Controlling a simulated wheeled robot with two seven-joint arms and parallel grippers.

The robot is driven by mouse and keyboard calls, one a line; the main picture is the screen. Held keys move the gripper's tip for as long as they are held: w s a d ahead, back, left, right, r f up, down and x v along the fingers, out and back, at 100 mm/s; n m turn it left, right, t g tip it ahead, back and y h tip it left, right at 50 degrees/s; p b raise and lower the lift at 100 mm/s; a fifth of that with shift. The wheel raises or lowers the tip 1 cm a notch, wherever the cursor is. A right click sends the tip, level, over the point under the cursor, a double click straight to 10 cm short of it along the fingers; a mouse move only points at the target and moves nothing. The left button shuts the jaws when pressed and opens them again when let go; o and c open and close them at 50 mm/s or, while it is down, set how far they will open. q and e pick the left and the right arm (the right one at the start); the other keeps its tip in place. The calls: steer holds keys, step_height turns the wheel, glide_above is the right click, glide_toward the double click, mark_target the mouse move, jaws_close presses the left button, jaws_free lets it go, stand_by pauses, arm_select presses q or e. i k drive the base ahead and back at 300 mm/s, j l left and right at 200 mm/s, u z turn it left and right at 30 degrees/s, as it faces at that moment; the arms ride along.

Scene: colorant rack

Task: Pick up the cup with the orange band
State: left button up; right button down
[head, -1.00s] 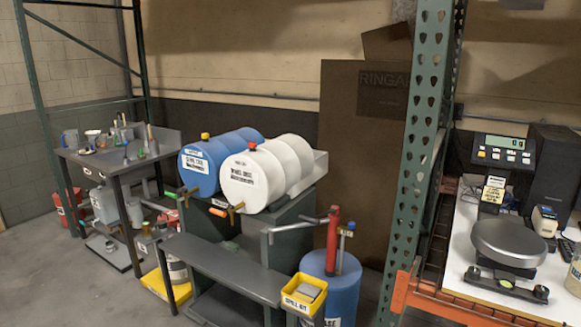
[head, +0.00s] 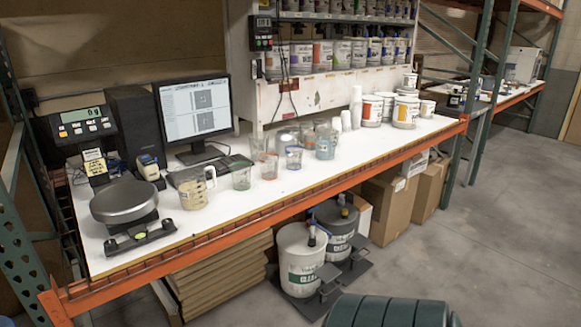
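Several clear measuring cups stand on the white bench top (head: 225,210). One small cup (head: 268,166) shows a reddish-orange tint, but it is too small to tell if this is the orange band. A cup behind it (head: 257,148) is partly hidden and also looks reddish. Beside them are a greenish cup (head: 242,177), a cup with a blue rim (head: 294,157) and a larger jug with a handle (head: 195,187). Neither of my grippers is in view.
A scale (head: 124,202) and a monitor (head: 194,110) stand at the left. Paint cans (head: 405,110) stand at the right. An orange beam (head: 240,232) edges the bench. Cans (head: 300,258) and boxes (head: 390,205) sit below; the floor (head: 480,235) at right is open.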

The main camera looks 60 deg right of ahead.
mark_target(269, 161)
steer(key=z, duration=1.95)
steer(key=i+l+u, duration=0.15)
steer(key=i+l, duration=0.35)
steer(key=i, duration=0.15)
steer(key=i+l+u, duration=0.15)
steer(key=i+l, duration=0.45)
steer(key=i+l+u, duration=0.15)
steer(key=i+l, duration=0.45)
steer(key=i+l+u, duration=0.15)
steer(key=i+l, duration=0.4)
steer(key=l, duration=0.2)
